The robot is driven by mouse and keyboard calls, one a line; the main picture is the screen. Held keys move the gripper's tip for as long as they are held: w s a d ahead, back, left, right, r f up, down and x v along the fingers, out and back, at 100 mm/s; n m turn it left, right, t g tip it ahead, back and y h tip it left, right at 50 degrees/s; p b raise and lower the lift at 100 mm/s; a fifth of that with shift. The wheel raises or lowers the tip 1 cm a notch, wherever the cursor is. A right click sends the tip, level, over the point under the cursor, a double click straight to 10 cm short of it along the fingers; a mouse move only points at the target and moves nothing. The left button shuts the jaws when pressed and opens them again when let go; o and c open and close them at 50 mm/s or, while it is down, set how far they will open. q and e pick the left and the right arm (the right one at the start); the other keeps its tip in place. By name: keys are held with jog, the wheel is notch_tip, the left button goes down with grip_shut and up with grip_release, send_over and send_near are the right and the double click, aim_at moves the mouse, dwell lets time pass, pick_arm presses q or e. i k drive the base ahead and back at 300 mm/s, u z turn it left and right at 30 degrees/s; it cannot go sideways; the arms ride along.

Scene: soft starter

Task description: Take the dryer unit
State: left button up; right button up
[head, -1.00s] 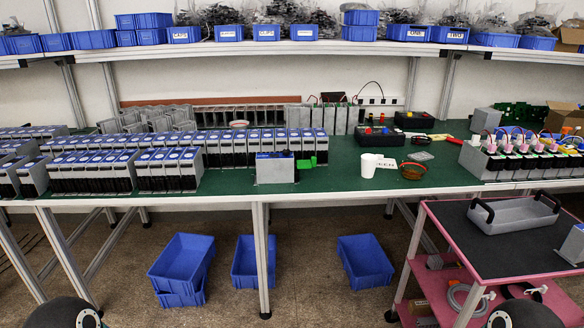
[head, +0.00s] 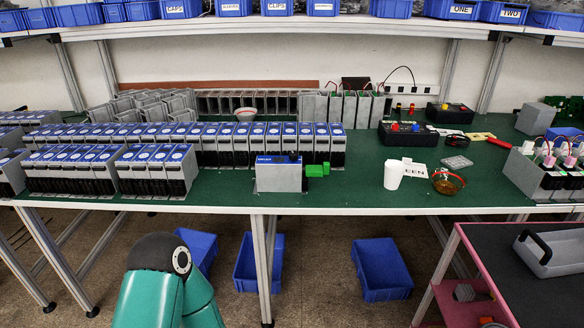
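A single grey-and-blue boxed unit (head: 278,174) with a green connector block (head: 316,170) on its right side stands alone at the front edge of the green worktable (head: 345,192). Rows of similar units with blue tops and black fronts (head: 156,167) stand to its left and behind it. I cannot tell from the picture which one is the dryer unit. Part of one of my arms shows low at the left of the view, below the table edge. Neither gripper is in view.
A white cup (head: 393,175) and an amber bowl (head: 448,181) stand right of the single unit. Black boxes (head: 408,133) with coloured terminals sit behind. Blue bins (head: 381,269) lie under the table. A pink trolley (head: 458,282) stands at the right front. Blue bins line the shelf above.

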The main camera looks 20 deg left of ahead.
aim_at(274, 173)
jog(key=u, duration=0.3)
jog(key=i, duration=0.75)
jog(key=u, duration=0.7)
jog(key=k, duration=0.75)
jog(key=u, duration=0.2)
jog(key=i, duration=0.8)
jog(key=z, duration=0.1)
